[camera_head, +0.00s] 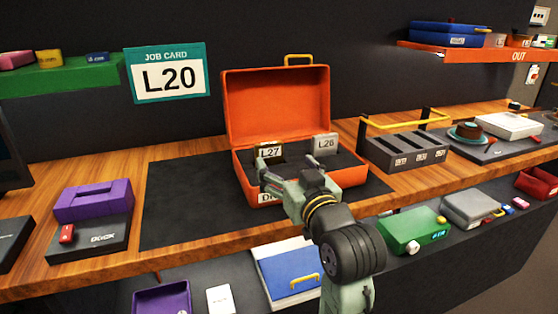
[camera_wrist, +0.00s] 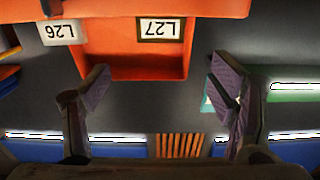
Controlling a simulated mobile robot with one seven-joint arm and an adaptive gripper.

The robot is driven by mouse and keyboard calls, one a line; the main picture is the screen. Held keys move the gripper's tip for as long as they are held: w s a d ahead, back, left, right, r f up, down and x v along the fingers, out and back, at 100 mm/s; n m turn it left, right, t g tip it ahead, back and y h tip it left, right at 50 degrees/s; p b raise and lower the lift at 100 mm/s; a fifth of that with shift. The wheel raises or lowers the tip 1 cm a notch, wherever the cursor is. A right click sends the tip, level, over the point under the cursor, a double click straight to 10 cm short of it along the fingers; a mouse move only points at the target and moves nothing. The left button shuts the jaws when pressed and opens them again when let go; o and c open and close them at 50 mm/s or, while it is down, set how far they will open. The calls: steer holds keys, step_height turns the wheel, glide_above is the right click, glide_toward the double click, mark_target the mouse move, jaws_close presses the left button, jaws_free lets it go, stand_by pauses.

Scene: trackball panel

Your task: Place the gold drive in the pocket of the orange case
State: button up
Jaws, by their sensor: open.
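The orange case (camera_head: 277,103) stands open on the dark mat, its lid raised at the back; it also shows in the wrist view (camera_wrist: 135,68). A dark, brownish-edged block labelled L27 (camera_head: 270,151) is upright at the left inside the case, and it also shows in the wrist view (camera_wrist: 159,29). It may be the gold drive, but I cannot tell. A silver-grey block labelled L26 (camera_head: 325,144) is at the right inside. My gripper (camera_head: 287,178) is open and empty over the front of the case; its spread fingers show in the wrist view (camera_wrist: 160,92). My arm hides the pocket.
A grey slotted rack (camera_head: 406,150) with a yellow handle stands right of the case. A purple box (camera_head: 93,200) and a dark drive-like unit (camera_head: 88,240) are at the left. The mat (camera_head: 185,190) left of the case is clear. A lower shelf holds several cases.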

steer(key=shift+s+d, duration=0.2)
steer(key=shift+s, duration=0.5)
